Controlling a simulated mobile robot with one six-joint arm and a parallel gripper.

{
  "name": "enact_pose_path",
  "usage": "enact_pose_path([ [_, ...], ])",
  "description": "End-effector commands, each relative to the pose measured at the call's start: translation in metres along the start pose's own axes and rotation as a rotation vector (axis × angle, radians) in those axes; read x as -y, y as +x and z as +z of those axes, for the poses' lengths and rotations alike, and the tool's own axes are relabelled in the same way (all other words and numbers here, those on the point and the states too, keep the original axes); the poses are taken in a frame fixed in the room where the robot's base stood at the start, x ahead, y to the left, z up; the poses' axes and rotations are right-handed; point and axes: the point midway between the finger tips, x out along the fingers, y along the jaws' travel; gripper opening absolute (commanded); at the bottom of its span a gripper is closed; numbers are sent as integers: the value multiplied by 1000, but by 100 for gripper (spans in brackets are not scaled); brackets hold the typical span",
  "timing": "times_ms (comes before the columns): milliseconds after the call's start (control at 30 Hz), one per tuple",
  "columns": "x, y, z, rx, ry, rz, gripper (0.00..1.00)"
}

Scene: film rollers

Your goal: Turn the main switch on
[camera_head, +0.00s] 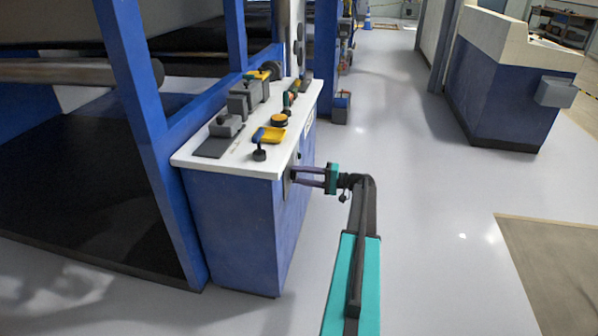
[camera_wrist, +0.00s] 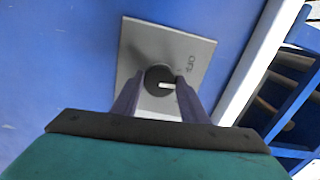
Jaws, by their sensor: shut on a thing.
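The main switch (camera_wrist: 160,82) is a round black knob with a white mark, on a grey square plate (camera_wrist: 190,48) fixed to the blue cabinet side. In the wrist view the two purple fingers of my gripper (camera_wrist: 158,102) are on either side of the knob and shut on it. The white mark points to the right in that view. Lettering on the plate is too small to read surely.
Blue machine frame posts (camera_head: 150,110) stand left. The grey floor to the right is clear up to another blue cabinet (camera_head: 495,95).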

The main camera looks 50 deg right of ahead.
Motion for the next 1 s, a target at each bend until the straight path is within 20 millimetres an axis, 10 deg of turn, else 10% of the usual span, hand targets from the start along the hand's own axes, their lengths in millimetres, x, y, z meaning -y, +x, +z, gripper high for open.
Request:
enact_pose_path([
  [1000, 0, -4, -4, -14, 707, -2, 17],
])
